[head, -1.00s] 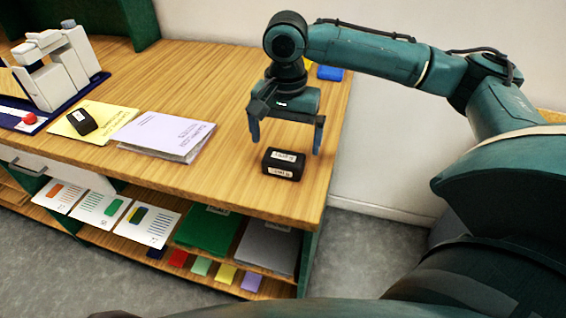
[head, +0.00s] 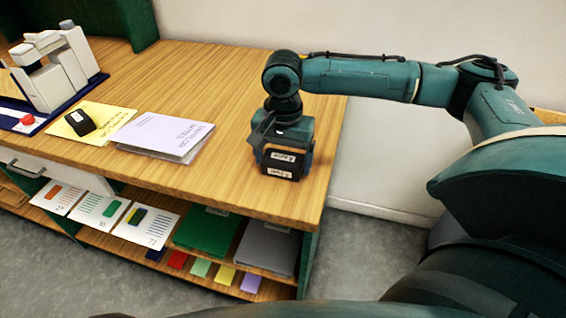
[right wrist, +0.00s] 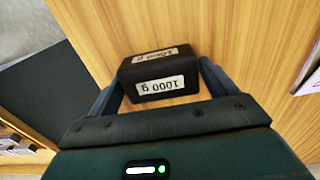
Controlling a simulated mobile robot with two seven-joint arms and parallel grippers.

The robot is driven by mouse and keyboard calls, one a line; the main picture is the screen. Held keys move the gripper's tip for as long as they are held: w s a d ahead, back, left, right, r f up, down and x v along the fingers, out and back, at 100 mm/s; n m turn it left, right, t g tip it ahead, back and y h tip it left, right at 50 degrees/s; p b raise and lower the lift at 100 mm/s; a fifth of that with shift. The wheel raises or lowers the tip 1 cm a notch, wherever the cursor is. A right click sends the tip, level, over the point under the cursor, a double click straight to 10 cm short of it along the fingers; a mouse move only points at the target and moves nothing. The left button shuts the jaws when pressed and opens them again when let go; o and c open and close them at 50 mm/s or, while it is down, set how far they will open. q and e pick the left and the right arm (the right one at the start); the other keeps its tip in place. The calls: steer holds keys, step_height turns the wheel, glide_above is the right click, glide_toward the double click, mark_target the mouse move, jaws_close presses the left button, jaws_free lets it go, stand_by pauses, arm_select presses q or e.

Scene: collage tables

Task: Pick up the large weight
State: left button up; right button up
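The large weight is a black block with white labels reading 1000 g. It sits on the wooden tabletop near the front right corner, low in my right gripper in the head view (head: 281,162). In the right wrist view the weight (right wrist: 160,75) lies between the two fingers. My right gripper (head: 283,165) points down over it, with one finger at each side. The fingers appear closed against its sides, also in the right wrist view (right wrist: 160,73). The weight still appears to rest on the table. My left gripper is out of view.
A purple booklet (head: 165,133) lies left of the weight. Beyond it are a yellow sheet (head: 112,118) with a black object (head: 80,122) and a white device (head: 60,75). The table's front and right edges are close. Shelves below hold cards and folders.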

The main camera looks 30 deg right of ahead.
mark_target(283, 157)
steer(key=c, duration=1.4)
steer(key=shift+w+r, duration=0.1)
steer(key=shift+r+p, duration=0.4)
steer(key=shift+r, duration=4.6)
